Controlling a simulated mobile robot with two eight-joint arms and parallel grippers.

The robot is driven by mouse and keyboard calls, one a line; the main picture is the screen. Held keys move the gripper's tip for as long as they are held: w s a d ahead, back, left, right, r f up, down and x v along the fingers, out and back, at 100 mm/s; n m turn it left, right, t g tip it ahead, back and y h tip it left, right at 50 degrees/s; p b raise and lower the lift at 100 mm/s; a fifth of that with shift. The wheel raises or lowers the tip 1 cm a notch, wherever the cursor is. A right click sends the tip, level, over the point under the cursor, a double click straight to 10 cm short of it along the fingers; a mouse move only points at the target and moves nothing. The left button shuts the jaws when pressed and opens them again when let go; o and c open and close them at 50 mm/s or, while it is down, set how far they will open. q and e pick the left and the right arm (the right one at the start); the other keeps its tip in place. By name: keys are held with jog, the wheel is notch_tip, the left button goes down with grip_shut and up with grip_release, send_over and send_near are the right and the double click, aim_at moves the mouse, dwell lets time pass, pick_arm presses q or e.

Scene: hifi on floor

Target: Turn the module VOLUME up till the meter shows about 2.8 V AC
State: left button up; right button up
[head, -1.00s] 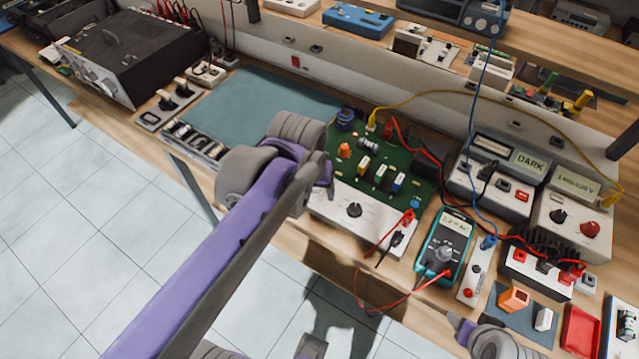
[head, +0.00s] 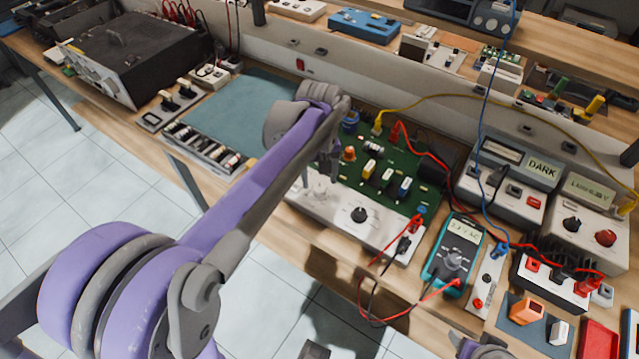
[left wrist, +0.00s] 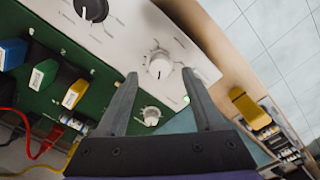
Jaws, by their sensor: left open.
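The module is a green circuit board (head: 405,178) with a white front panel (head: 385,232). A black knob (head: 360,214) sits mid-panel and also shows in the left wrist view (left wrist: 92,8). That view also shows a white knob (left wrist: 159,65) on the panel and a smaller pale knob (left wrist: 151,115). Knob labels are too small to read. My left gripper (head: 333,178) is open above the panel's left part; its fingers (left wrist: 159,74) appear either side of the white knob, contact unclear. The teal meter (head: 453,262) has a lit display I cannot read. Part of my right arm (head: 480,347) shows; its jaws are unclear.
Red and black leads (head: 374,290) loop from the panel to the meter along the bench's front edge. White instrument boxes (head: 500,190) stand at right, an orange block (head: 525,311) in front. A teal mat (head: 245,115) lies clear at left.

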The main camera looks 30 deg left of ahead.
aim_at(320, 191)
pick_arm(q)
jog(key=shift+f, duration=1.25)
grip_shut()
